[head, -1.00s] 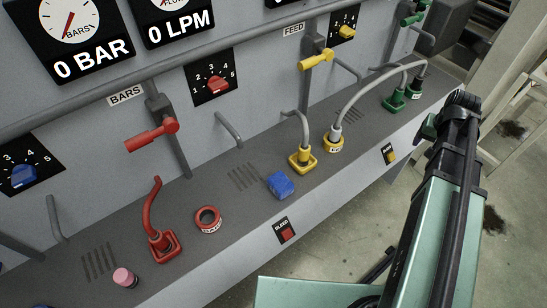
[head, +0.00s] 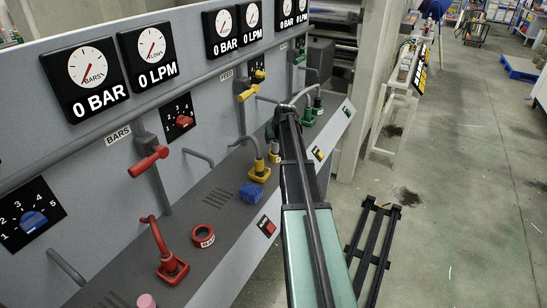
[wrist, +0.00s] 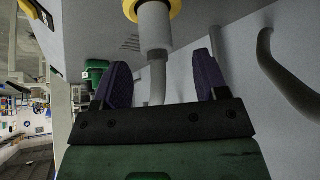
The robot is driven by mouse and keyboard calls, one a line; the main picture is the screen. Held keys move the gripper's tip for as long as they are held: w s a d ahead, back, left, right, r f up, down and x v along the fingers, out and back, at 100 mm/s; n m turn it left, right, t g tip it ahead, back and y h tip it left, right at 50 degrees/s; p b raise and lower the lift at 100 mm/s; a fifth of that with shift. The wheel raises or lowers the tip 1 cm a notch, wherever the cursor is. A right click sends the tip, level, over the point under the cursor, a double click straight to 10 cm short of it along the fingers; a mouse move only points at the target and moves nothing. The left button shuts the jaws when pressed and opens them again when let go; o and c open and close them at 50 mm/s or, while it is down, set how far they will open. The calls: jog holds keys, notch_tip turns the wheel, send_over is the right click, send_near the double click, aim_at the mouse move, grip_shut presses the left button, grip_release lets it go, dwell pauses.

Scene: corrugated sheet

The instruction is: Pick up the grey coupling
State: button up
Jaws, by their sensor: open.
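The grey coupling (wrist: 155,25) is a pale grey cylinder on a grey hose, with a yellow collar (wrist: 155,8) at its end, at the top of the wrist view. My gripper (wrist: 163,77) is open, its two purple-padded fingers apart with the hose showing in the gap between them. The coupling appears above the fingertips in the picture, and neither finger visibly touches it. In the head view, the yellow collar (head: 274,155) stands on the panel ledge just left of my arm. My arm hides most of the coupling and the fingers there.
A yellow fitting (head: 260,172), a blue block (head: 250,192), a red ring (head: 203,236) and a red fitting (head: 172,268) are on the ledge (head: 225,205). A green fitting (wrist: 97,70) stands beyond the left finger. A grey handle (wrist: 285,75) is on the right.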

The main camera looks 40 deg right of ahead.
aim_at(276, 141)
jog(key=shift+x, duration=0.75)
jog(key=shift+s+a+r, duration=0.1)
jog(key=b+x, duration=0.4)
jog(key=x, duration=0.1)
jog(key=shift+s+d+f+b, duration=0.1)
jog(key=shift+d+f+b, duration=0.1)
jog(key=shift+f+b, duration=0.1)
jog(key=shift+r, duration=0.3)
jog(key=c, duration=1.1)
